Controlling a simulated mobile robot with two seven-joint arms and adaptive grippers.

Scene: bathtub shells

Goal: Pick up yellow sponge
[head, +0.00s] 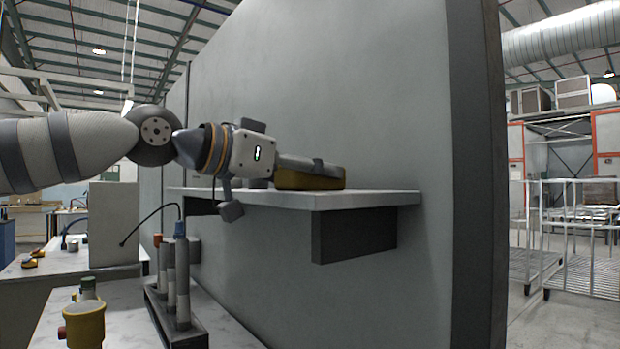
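The yellow sponge (308,181) is a dull yellow-brown block on the wall shelf (370,197), near its front edge. My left arm comes in from the left at shelf height. My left gripper (318,165) reaches over the shelf, with a grey finger along the upper side of the sponge and overlapping it in the picture. The far finger is hidden, so I cannot tell whether the gripper is closed on the sponge. The sponge appears to rest on the shelf. My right gripper is out of view.
A dark bracket (353,235) supports the shelf against the large grey panel (350,90). Below left, a bench holds a rack of upright tools (180,285) and a yellow container with a red knob (85,325). The shelf's right end is clear.

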